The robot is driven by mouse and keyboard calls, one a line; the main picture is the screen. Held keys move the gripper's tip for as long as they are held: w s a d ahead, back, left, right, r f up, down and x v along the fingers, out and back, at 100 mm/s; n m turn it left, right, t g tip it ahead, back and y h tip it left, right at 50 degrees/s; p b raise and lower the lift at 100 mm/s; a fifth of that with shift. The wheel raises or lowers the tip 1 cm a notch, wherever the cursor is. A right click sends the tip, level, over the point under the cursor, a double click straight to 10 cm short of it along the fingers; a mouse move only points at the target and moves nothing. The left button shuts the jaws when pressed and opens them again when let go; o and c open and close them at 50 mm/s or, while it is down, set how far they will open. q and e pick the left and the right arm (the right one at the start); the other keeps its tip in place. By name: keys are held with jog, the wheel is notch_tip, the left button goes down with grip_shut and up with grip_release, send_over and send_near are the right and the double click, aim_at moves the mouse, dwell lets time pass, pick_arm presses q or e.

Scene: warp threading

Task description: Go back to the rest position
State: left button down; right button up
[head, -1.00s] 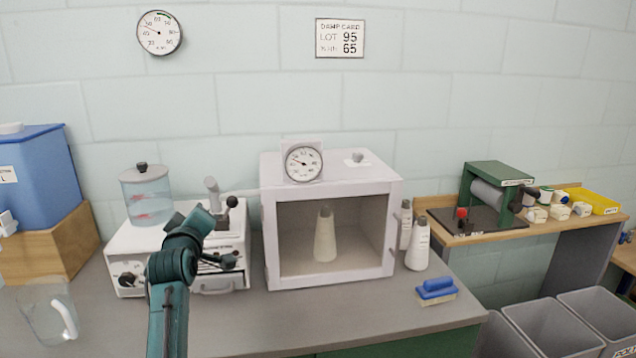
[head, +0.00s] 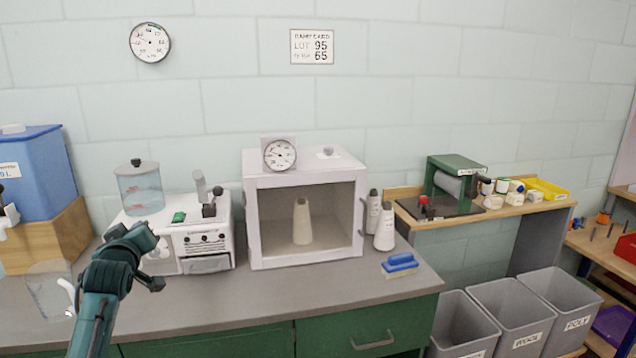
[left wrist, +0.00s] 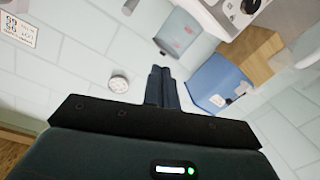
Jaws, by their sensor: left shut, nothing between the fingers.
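My left gripper (head: 150,262) is in the left part of the head view, over the front of the grey bench by the white machine (head: 186,256). In the left wrist view the gripper (left wrist: 161,70) shows its two fingers together, shut with nothing between them. My right gripper is not in either view.
A white cabinet (head: 254,226) with a cone inside stands mid-bench, with bottles and a blue brush (head: 400,262) to its right. A clear jug (head: 48,290) and blue tank (head: 36,170) are at left. Grey bins (head: 497,300) stand right. The bench front is mostly clear.

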pick_arm(q)
jog(key=s+a+m+g+y, duration=0.2)
jog(key=s+a+m+y, duration=0.15)
jog(key=a, duration=1.35)
jog(key=w+d+r+m+t+h, duration=0.1)
jog(key=d+r+m+t+h, duration=0.2)
jog(key=m, duration=0.5)
jog(key=s+d+f+m+g+h, duration=0.1)
jog(key=s+d+f+g+h, duration=0.3)
jog(key=d+f, duration=0.75)
jog(key=s+d+f+m+t+h, duration=0.1)
jog(key=s+d+f+h, duration=0.1)
jog(key=s+d+f, duration=0.9)
jog(key=s+d+f+n+g+h, duration=0.1)
jog(key=s+d+f+g, duration=0.1)
jog(key=s+d+f, duration=0.4)
jog(key=s+d+f+n+g+h, duration=0.1)
jog(key=s+d+f, duration=0.5)
jog(key=s, duration=0.9)
jog(key=d, duration=0.3)
jog(key=shift+d+f+n+g+h, duration=0.25)
jog(key=shift+n+g+h, duration=0.1)
jog(key=shift+g, duration=0.05)
